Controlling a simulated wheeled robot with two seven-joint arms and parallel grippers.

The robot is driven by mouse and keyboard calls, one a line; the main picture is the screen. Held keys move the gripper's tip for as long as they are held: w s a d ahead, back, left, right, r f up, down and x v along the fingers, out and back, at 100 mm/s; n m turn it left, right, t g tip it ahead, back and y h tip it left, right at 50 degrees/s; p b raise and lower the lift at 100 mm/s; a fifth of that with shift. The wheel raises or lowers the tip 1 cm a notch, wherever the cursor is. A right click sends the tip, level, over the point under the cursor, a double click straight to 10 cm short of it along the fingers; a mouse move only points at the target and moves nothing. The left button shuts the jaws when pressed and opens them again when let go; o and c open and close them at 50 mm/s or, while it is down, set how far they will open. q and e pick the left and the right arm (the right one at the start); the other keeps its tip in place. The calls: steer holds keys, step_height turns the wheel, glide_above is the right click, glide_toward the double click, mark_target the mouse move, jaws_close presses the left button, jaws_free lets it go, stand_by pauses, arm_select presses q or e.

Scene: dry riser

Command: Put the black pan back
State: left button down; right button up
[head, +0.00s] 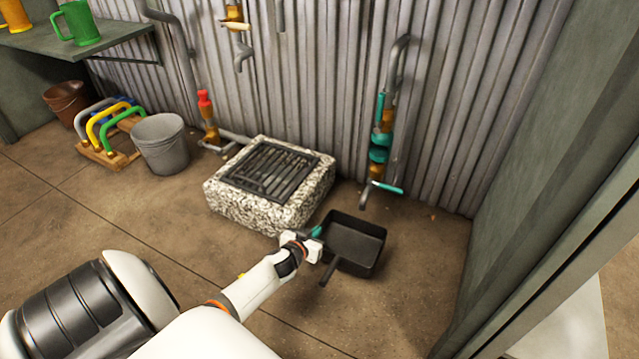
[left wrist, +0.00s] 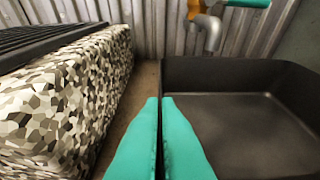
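The black pan (head: 355,243) is a square, deep, empty pan with a short handle pointing toward me. It is right of the speckled stone block with a dark grate, and I cannot tell whether it rests on the floor or hangs just above it. My left gripper (head: 316,233) is at the pan's left wall. In the left wrist view the teal fingers of my left gripper (left wrist: 162,135) are close together, with the thin left wall of the pan (left wrist: 240,125) between them. My right gripper is not in view.
The stone block (head: 255,213) with its grate (head: 270,170) stands left of the pan. Pipes with a teal valve (head: 380,150) run down the corrugated wall behind. A grey bucket (head: 162,145) and a rack of coloured handles (head: 108,125) stand further left. The front floor is clear.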

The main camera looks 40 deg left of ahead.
arm_select(q)
steer(key=shift+f+b, duration=1.9)
steer(key=shift+f, duration=0.55)
steer(key=shift+f, duration=0.2)
steer(key=c, duration=1.7)
jaws_free()
